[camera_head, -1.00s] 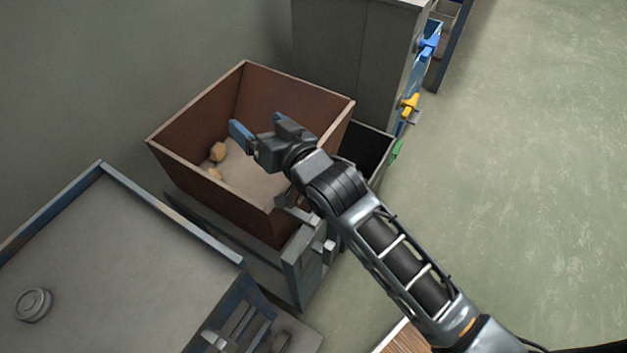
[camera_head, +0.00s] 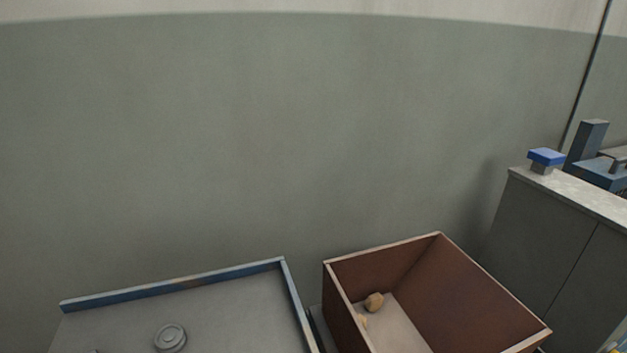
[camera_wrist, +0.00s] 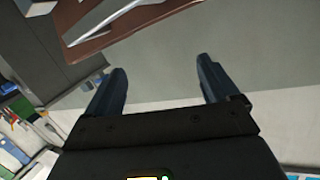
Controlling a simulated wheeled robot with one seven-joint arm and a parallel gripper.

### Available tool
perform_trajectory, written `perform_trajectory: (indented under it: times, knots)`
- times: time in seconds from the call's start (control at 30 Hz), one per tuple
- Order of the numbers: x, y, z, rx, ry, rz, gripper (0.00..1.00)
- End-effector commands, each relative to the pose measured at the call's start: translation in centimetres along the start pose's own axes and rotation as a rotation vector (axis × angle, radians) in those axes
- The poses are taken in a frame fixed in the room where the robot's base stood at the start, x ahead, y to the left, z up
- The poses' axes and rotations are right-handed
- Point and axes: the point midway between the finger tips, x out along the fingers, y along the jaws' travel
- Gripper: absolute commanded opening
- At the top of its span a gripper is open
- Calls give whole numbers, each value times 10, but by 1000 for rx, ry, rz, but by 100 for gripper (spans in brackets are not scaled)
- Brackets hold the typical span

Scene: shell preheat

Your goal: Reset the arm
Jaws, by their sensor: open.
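My gripper (camera_wrist: 160,88) shows in the wrist view with its two dark blue fingers spread apart and nothing between them. My arm and gripper do not show in the head view. A brown open box (camera_head: 392,254) stands at the lower right of the head view, with a couple of small tan lumps (camera_head: 374,302) on its pale floor. Its near side is cut off by the picture edge.
A grey table (camera_head: 235,315) with a raised blue rim and a round grey disc (camera_head: 170,338) is left of the box. A grey cabinet (camera_head: 545,240) stands at the right, with a blue-topped block (camera_head: 546,157) on it. A plain wall is behind.

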Motion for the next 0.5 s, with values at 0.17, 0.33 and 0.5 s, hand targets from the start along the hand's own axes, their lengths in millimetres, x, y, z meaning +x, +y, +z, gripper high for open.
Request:
perform_trajectory:
  times: [0.17,0.33,0.5]
  knots:
    - [-75,1,5,-60,-29,1,88]
    - [-138,1,-6,-119,-49,1,88]
    - [-188,-1,-24,-175,-67,0,88]
